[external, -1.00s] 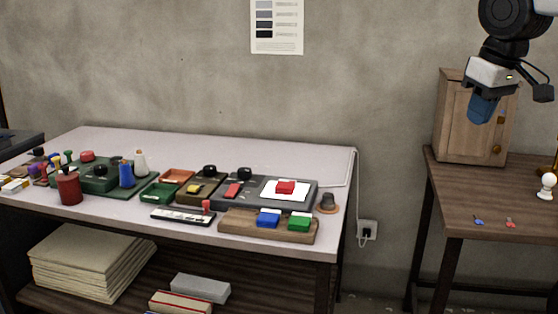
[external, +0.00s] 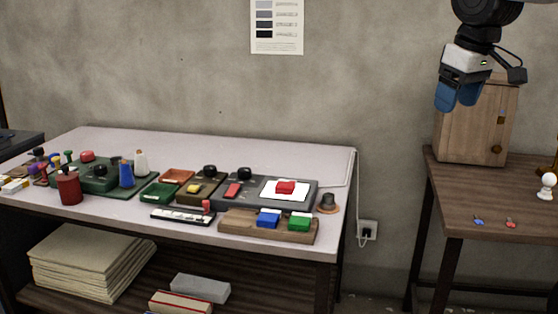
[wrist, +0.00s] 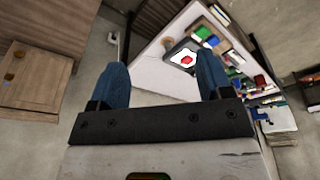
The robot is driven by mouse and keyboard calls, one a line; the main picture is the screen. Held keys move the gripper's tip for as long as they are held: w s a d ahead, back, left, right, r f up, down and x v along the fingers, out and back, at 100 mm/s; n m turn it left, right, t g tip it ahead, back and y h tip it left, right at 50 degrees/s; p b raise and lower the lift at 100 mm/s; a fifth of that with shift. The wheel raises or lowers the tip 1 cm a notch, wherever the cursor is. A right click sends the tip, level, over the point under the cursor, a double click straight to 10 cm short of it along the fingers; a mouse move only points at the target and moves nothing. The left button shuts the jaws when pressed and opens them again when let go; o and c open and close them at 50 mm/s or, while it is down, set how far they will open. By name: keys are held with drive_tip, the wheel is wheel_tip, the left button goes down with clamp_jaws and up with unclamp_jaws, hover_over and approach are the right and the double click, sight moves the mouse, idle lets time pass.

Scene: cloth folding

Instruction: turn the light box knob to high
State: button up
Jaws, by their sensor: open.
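The light box (external: 252,191) is a dark grey box on the right part of the white table, with a bright white panel (external: 270,187). A red block (external: 285,187) rests on the panel. A round black knob (external: 245,173) stands at the box's back left; its setting is too small to read. My gripper (external: 457,100) is open and empty, high at the upper right, well away from the box. In the wrist view its blue fingers (wrist: 160,80) are spread, with the bright panel (wrist: 178,59) seen beyond them; I cannot make out the knob there.
A wooden board (external: 237,224) with blue and green blocks lies in front of the box. A brown box (external: 185,198) with another black knob (external: 210,171) stands to its left. A wooden cabinet (external: 462,135) stands on the right table, close behind my gripper. The air above the white table is clear.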

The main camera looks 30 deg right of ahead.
drive_tip(key=w+a+r+n, duration=0.1)
drive_tip(key=w+a+n, duration=0.15)
drive_tip(key=w, duration=1.35)
drive_tip(key=n+g, duration=0.2)
drive_tip(key=n, duration=0.6)
hover_over(245, 169)
drive_tip(key=f, duration=2.5)
drive_tip(key=shift+s, duration=0.3)
drive_tip(key=shift+w+a+f, duration=0.1)
drive_tip(key=shift+w+f, duration=0.15)
drive_tip(key=shift+f, duration=0.1)
drive_tip(key=shift+f, duration=3.8)
